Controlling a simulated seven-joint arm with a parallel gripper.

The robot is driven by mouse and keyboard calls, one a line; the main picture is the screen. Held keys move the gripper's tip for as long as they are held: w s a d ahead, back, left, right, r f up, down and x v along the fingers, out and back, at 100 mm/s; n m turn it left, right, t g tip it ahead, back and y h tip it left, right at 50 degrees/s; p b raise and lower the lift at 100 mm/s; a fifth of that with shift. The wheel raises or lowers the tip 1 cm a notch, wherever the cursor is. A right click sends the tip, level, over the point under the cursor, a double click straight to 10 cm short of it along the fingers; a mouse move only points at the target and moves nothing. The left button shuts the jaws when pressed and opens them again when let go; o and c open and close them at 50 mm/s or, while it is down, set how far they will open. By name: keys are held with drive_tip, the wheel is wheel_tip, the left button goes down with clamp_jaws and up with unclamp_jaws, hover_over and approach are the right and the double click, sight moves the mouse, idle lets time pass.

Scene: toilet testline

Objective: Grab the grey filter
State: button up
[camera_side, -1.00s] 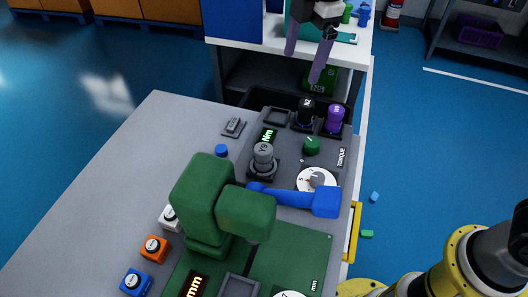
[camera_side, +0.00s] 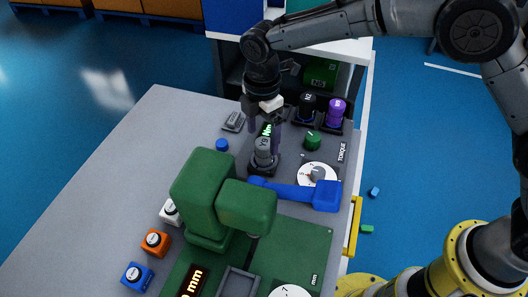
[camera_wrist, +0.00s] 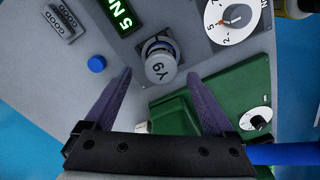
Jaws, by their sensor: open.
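The grey filter, a grey cylinder marked Y9 (camera_side: 263,152), stands upright in a dark square holder on the grey torque panel (camera_side: 331,152). In the wrist view the grey filter (camera_wrist: 160,65) lies between and just ahead of the two fingertips. My gripper (camera_side: 265,138) points down over it, with its purple fingers apart, one on each side in the side view. In the wrist view my gripper (camera_wrist: 159,76) is open and holds nothing. Whether a finger touches the filter cannot be told.
A black cylinder (camera_side: 307,105) and a purple cylinder (camera_side: 336,110) stand behind. A green knob (camera_side: 312,140), a white dial (camera_side: 317,174) and a blue lever (camera_side: 295,193) are to the right. A tall green block machine (camera_side: 205,195) stands close in front. The table's left is mostly clear.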

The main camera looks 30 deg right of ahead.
sight(264, 142)
drive_tip(key=shift+d+f, duration=0.15)
drive_tip(key=shift+f, duration=2.55)
clamp_jaws()
drive_tip(key=shift+r, duration=0.1)
